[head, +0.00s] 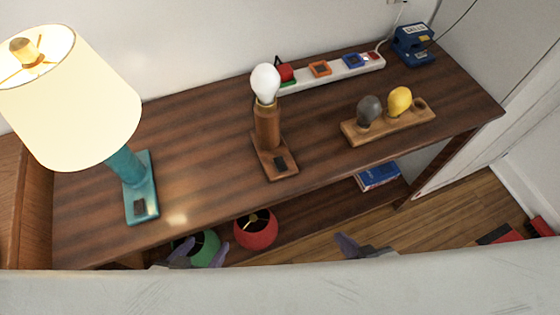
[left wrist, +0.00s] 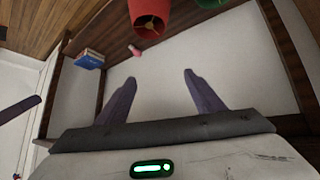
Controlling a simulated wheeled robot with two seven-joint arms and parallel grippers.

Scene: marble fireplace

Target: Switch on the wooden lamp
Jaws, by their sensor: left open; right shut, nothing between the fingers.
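The wooden lamp (head: 267,130) stands upright near the middle of the table, without a shade. Its bulb (head: 265,82) looks white; I cannot tell whether it glows. A dark switch (head: 281,163) sits on the front of its wooden base. My left gripper (head: 184,252) is at the bottom of the head view, in front of the table edge and apart from the lamp. The left wrist view shows its purple fingers (left wrist: 160,80) spread and empty. My right gripper (head: 346,244) is shut and empty, in front of the table and right of the lamp.
A lit teal lamp (head: 136,180) stands at the left. A wooden bulb holder (head: 388,124), a power strip (head: 335,70) and a blue device (head: 413,45) are on the right and back. Red (head: 256,229) and green (head: 206,245) shades and a blue book (head: 377,176) lie below.

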